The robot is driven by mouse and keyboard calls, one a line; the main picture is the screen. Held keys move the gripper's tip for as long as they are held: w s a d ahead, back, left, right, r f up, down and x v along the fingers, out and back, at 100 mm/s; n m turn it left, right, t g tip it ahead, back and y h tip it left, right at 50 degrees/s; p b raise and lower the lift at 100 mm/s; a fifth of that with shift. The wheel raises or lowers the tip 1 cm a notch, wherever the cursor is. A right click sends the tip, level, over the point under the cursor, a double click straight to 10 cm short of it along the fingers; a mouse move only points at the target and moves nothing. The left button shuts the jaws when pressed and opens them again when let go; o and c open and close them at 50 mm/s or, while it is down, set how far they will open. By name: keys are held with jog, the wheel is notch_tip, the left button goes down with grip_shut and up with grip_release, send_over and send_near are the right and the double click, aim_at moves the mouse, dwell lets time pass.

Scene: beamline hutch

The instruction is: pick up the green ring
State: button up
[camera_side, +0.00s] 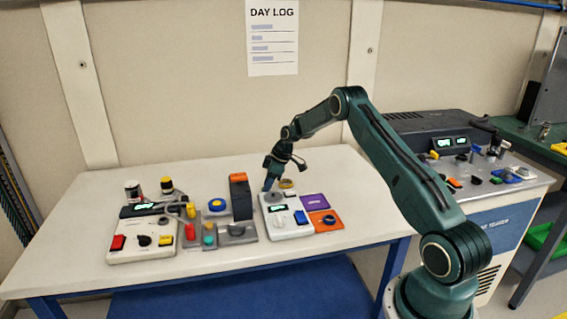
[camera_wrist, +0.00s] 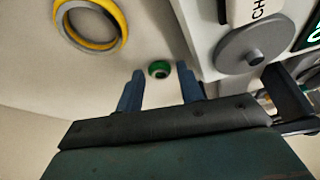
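The green ring (camera_wrist: 159,69) is small and lies on the white table, beside a white device. In the wrist view it shows between the tips of my two blue fingers, apart from both. My gripper (camera_wrist: 162,82) is open and empty. In the side view my gripper (camera_side: 269,185) points down at the back of the white device with a grey disc. I cannot make out the green ring in the side view; the device or my gripper may hide it.
A larger yellow ring (camera_wrist: 116,38) lies close by. The white device (camera_side: 290,226) with its grey disc (camera_wrist: 247,48) stands right beside the ring. A purple pad (camera_side: 314,201) and an orange pad (camera_side: 318,227) lie right of it. Left of it are an orange-topped block (camera_side: 240,200) and another control box (camera_side: 140,240).

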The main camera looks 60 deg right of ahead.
dwell(0.4)
jog(key=c, duration=0.7)
jog(key=shift+c, duration=0.2)
jog(key=shift+r, duration=0.15)
notch_tip(320, 180, up, 20)
dwell(0.7)
